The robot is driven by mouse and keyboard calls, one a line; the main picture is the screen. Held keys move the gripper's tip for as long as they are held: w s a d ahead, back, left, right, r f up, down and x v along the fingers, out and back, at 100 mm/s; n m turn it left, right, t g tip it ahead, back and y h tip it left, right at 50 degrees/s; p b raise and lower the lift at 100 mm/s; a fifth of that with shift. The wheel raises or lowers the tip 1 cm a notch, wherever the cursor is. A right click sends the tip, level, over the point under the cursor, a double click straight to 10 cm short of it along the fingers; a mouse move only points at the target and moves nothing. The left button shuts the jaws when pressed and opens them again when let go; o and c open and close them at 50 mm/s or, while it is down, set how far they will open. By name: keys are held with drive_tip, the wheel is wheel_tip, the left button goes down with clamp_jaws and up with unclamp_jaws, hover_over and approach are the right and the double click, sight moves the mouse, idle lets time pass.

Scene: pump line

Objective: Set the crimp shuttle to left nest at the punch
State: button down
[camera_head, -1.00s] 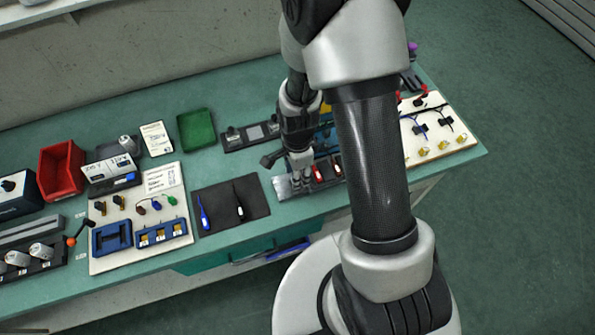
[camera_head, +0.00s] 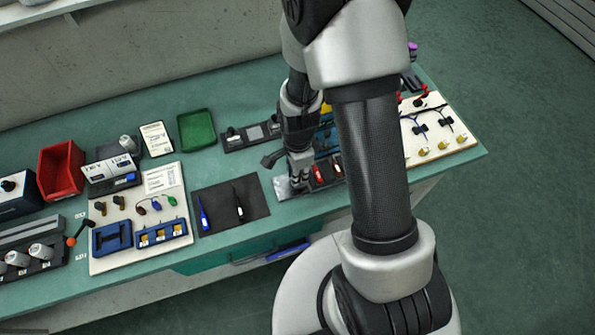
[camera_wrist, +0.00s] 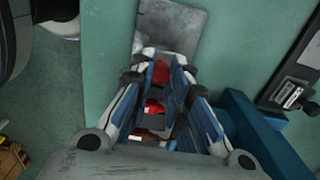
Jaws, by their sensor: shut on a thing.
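My gripper (camera_head: 297,182) is low over the front of the bench, at the left end of the punch station. In the wrist view my gripper (camera_wrist: 166,78) has its two blue-and-white fingers close together, shut on what looks like the crimp shuttle (camera_wrist: 153,106), a small part with red showing between them. Its lower part and its seat are hidden by the fingers. A bare grey metal plate (camera_wrist: 172,28) lies just beyond the fingertips; it also shows in the head view (camera_head: 281,189). Red pieces (camera_head: 319,174) sit right of the gripper. The nests cannot be told apart.
A dark mat (camera_head: 222,219) with a blue and a black tool lies to the left. A white board (camera_head: 110,262) with blue fixtures is further left. A green tray (camera_head: 196,130) stands behind. My arm hides the bench right of the punch; another white board (camera_head: 455,150) lies beyond.

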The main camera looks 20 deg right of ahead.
sight(319, 170)
drive_tip(key=d, duration=0.6)
drive_tip(key=shift+d, duration=0.1)
drive_tip(key=c, duration=1.9)
unclamp_jaws()
drive_tip(key=shift+o, duration=1.2)
drive_tip(key=shift+d, duration=0.2)
drive_tip(key=shift+o, duration=0.9)
drive_tip(key=shift+a, duration=0.15)
